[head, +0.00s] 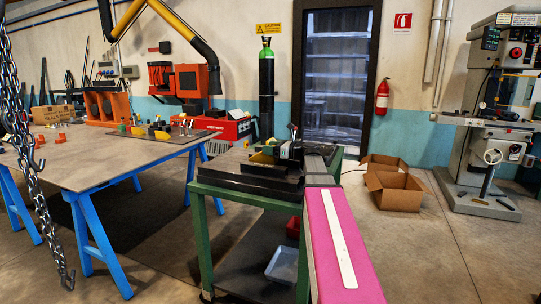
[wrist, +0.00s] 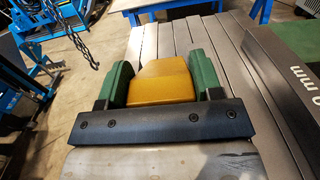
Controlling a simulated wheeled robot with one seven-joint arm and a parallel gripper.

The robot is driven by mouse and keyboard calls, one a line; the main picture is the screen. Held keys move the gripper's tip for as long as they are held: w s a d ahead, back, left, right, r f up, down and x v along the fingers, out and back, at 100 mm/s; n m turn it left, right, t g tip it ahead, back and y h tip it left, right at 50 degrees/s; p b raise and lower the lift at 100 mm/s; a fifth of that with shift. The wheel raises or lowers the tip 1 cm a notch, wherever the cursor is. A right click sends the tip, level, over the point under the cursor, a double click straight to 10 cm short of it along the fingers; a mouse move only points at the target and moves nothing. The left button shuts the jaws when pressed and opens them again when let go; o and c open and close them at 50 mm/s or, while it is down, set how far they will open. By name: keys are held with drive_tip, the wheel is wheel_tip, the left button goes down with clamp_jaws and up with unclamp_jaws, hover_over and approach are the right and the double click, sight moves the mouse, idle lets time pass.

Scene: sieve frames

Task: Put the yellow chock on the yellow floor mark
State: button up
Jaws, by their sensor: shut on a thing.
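The yellow chock (wrist: 163,82) sits between the two green fingers of my gripper (wrist: 162,66) in the wrist view. The fingers are shut on its left and right sides. Below it in the picture is a grey slatted surface (wrist: 151,44); I cannot tell whether the chock touches it. In the head view my pink arm reaches toward the top of a green-framed cart (head: 202,222), and the gripper there is small and mostly hidden. No yellow floor mark can be made out in either view.
A work table (head: 90,160) with blue legs stands left, with a hanging chain (head: 30,150) in front. An open cardboard box (head: 395,190) lies on the floor right of the cart. A drill machine (head: 490,110) stands far right. Open floor lies between box and machine.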

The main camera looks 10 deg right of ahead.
drive_tip(key=shift+f, duration=1.25)
drive_tip(key=shift+f, duration=0.15)
drive_tip(key=o, duration=1.2)
